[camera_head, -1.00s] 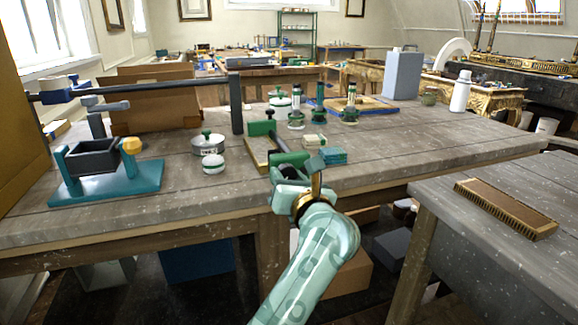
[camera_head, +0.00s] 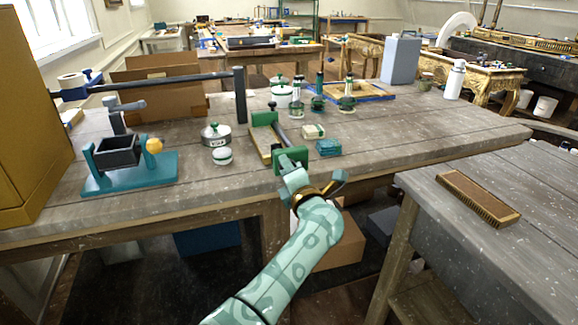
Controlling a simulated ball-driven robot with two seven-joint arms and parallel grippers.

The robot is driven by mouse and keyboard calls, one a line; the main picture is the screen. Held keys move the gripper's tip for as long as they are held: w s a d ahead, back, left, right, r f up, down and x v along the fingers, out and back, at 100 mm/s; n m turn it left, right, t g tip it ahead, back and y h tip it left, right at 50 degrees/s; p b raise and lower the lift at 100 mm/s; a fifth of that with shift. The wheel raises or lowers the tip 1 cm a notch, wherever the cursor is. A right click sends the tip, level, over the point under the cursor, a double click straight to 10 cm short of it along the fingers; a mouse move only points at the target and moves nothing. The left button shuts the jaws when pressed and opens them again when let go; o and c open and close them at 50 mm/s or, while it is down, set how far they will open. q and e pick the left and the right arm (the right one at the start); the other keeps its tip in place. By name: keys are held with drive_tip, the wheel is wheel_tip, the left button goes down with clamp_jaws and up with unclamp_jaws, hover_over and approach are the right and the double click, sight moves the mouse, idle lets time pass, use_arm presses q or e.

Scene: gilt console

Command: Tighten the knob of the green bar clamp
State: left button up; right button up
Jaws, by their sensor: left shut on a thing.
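The green bar clamp lies near the front edge of the wooden table, with a green far jaw (camera_head: 264,119), a dark bar (camera_head: 279,133) and a green near block (camera_head: 291,158). Its knob is hidden behind my gripper. My left gripper (camera_head: 292,172) reaches in from below, at the near block, and is shut on the knob end of the clamp. The fingertips are partly hidden, so the exact grip is hard to see. My right gripper is not in view.
A wooden frame (camera_head: 257,146) lies by the clamp. A small pale box (camera_head: 313,131), a teal block (camera_head: 329,147) and a round tin (camera_head: 216,135) stand close by. A grey bench (camera_head: 500,235) stands at right.

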use_arm(q)
drive_tip(key=m+p, duration=0.1)
drive_tip(key=m, duration=1.8)
drive_tip(key=m+p, duration=0.1)
drive_tip(key=m, duration=0.9)
drive_tip(key=shift+s+d+f+p, duration=0.1)
drive_tip(key=shift+d+f+p, duration=0.05)
drive_tip(key=shift+f+p, duration=0.2)
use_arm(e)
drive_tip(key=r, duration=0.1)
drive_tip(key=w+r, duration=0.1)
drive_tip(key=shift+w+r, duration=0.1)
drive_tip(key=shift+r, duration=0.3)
use_arm(q)
drive_tip(key=shift+m, duration=0.4)
